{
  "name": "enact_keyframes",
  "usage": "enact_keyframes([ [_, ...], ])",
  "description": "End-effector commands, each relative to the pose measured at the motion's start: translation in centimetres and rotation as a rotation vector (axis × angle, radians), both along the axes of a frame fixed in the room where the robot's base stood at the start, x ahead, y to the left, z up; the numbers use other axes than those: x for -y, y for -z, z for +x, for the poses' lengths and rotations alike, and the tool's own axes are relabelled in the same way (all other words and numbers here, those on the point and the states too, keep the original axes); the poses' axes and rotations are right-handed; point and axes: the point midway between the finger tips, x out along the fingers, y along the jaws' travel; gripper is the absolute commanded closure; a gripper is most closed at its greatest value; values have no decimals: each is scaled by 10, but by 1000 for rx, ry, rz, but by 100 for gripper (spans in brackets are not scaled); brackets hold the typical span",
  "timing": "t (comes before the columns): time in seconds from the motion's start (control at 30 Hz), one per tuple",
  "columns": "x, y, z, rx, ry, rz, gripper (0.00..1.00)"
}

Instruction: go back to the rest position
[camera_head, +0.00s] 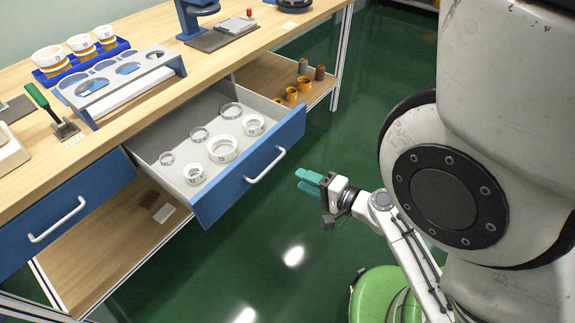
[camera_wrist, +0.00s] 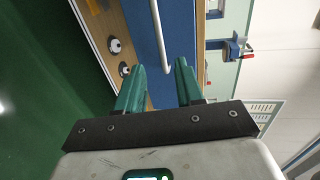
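My gripper (camera_head: 311,182) has teal fingers and is in front of the open drawer, to the right of its handle, over the green floor. In the wrist view the two fingers of my gripper (camera_wrist: 160,85) stand apart with nothing between them, so it is open and empty. The blue drawer front (camera_head: 250,170) with its white handle (camera_head: 266,166) is apart from the fingers in the head view. In the wrist view the blue front (camera_wrist: 180,40) and the white handle (camera_wrist: 160,35) lie beyond the fingertips.
The pulled-out drawer (camera_head: 190,140) holds several white rings and cups. The wooden bench (camera_head: 215,70) carries a blue tray (camera_head: 80,62), a grey rack (camera_head: 120,80) and a green-handled tool (camera_head: 38,97). Brown and orange pieces (camera_head: 292,94) stand on the lower shelf. The green floor (camera_head: 280,220) around my gripper is clear.

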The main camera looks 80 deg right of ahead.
Motion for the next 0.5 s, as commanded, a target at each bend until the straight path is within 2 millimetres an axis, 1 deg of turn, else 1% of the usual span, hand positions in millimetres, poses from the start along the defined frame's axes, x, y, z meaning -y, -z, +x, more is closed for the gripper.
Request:
enact_keyframes([
  [0.27,0,0,0,0,0,0,63],
  [0.3,-1,0,3,-5,-10,-2,63],
  [0.37,-6,2,12,-29,-55,-12,63],
  [0.47,-26,8,40,-122,-213,-53,63],
  [0.5,-39,11,55,-177,-304,-79,63],
])
